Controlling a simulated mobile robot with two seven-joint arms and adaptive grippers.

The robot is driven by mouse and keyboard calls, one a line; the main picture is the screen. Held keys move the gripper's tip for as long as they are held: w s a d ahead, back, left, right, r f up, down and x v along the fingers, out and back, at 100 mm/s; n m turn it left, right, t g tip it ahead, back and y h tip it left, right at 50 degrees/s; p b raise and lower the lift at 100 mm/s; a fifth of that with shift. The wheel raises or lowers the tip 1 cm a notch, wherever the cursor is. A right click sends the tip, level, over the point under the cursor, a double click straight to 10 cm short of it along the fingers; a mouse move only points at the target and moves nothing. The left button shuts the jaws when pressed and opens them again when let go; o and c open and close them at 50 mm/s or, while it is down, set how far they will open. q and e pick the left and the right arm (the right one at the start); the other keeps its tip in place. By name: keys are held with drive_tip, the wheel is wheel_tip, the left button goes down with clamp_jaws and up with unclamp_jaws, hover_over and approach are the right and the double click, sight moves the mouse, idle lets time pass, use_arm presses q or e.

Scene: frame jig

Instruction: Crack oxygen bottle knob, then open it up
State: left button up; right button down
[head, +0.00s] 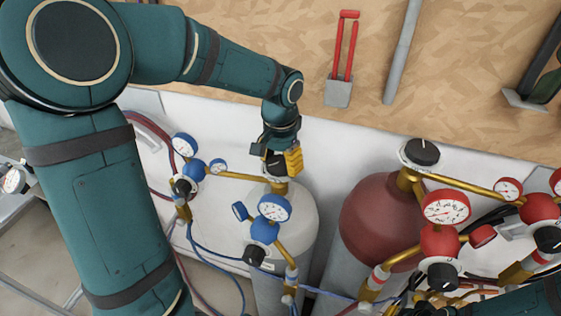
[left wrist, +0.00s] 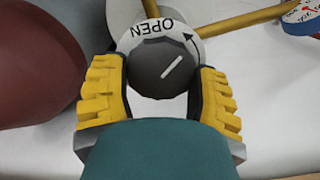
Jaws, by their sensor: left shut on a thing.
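The oxygen bottle (head: 296,217) is the white cylinder with blue-rimmed gauges in the head view. My left gripper (head: 287,162) reaches down over its top, with yellow fingers around the bottle knob. In the left wrist view the dark grey knob (left wrist: 165,68) has a white line on it and sits in front of a white disc marked OPEN with a curved arrow. My left gripper's fingers (left wrist: 164,88) are shut on the knob, one on each side. In the head view the knob is mostly hidden by the gripper. My right gripper is not visible.
A red bottle (head: 376,215) with its own black knob (head: 421,152) and red gauges stands to the right. Blue gauges (head: 273,208) and hoses crowd the front of the white bottle. Tools hang on the wooden board (head: 280,40) behind.

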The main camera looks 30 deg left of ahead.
sight(279, 161)
use_arm(q)
drive_tip(key=n, duration=0.5)
drive_tip(key=shift+n, duration=0.3)
drive_tip(key=n, duration=0.4)
drive_tip(key=shift+s+a+n+b, duration=0.1)
drive_tip(key=shift+n+b, duration=0.2)
drive_tip(key=shift+b, duration=0.05)
drive_tip(key=o, duration=1.2)
drive_tip(key=shift+o, duration=0.2)
wheel_tip(279, 161, up, 12)
